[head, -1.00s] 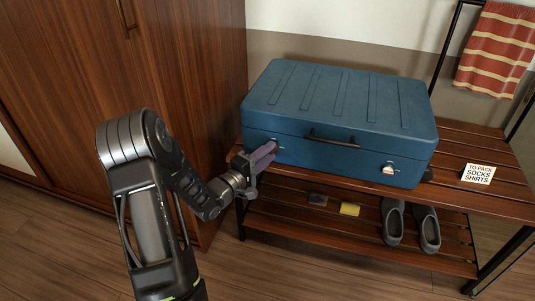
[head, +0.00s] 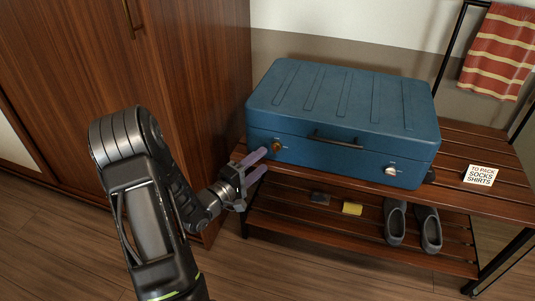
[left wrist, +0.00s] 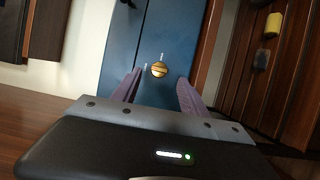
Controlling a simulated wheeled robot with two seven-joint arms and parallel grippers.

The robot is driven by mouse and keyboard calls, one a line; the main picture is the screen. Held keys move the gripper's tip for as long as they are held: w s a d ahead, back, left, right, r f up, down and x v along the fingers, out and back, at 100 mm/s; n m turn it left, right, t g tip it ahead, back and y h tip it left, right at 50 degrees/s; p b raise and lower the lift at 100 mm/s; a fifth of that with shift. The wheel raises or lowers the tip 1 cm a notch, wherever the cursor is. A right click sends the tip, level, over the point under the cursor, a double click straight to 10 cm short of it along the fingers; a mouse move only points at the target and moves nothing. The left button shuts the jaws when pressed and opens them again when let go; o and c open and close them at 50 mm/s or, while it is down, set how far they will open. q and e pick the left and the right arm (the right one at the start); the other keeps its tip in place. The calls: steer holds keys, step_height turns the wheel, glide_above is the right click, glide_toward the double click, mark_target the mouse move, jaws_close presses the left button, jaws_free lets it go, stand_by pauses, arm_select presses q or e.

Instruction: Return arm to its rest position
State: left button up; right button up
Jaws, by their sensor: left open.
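My left gripper (head: 256,164) is open and empty, with purple fingers apart, just in front of the left front corner of a closed blue suitcase (head: 345,100). In the left wrist view, the fingers of my left gripper (left wrist: 155,90) stand to either side of a round brass latch (left wrist: 159,69) on the suitcase front, with a gap to it. The brass latch also shows in the head view (head: 277,146), beside the fingertips. A silver latch (head: 391,171) is at the suitcase's right front. My right gripper is not in view.
The suitcase lies on a slatted wooden bench (head: 470,150) with a packing card (head: 480,175). Grey slippers (head: 412,225) and a yellow item (head: 352,208) are on the lower shelf. A wooden wardrobe (head: 190,80) stands left. A striped towel (head: 497,52) hangs at right.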

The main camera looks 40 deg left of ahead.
arm_select(q)
steer(key=shift+s+a, duration=0.1)
steer(key=shift+s, duration=1.1)
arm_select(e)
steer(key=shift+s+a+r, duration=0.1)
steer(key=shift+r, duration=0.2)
